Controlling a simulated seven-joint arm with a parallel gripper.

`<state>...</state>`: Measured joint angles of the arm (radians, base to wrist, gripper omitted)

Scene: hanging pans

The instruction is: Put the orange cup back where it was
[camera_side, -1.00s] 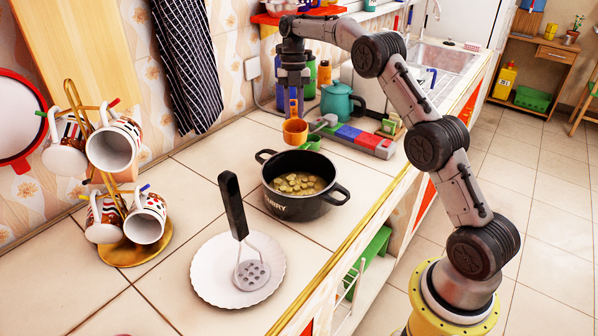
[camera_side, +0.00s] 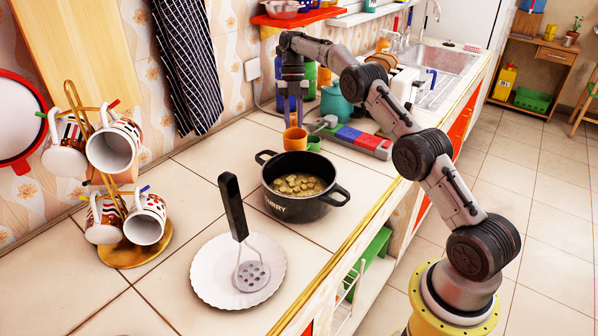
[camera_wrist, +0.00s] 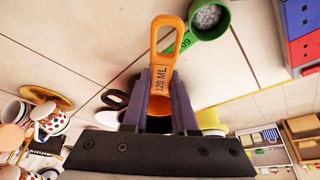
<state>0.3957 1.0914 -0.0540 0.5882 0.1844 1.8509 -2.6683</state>
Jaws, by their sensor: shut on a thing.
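The orange cup (camera_side: 295,139) is in the side view, just behind the black pot (camera_side: 300,208). My gripper (camera_side: 292,113) points down from above and is shut on the cup's handle. In the wrist view, the orange handle of the cup (camera_wrist: 161,84), marked "120 ML", lies between the two dark fingers. The cup's bowl is mostly hidden there. I cannot tell whether the cup touches the counter. A green cup (camera_side: 313,143) stands close to its right; in the wrist view the green cup (camera_wrist: 222,32) holds white contents.
A row of coloured blocks (camera_side: 356,137) lies to the right, with a teal teapot (camera_side: 333,102) behind it. A white plate with a masher (camera_side: 240,225) is in front. A mug rack (camera_side: 125,250) stands left. The counter left of the pot is clear.

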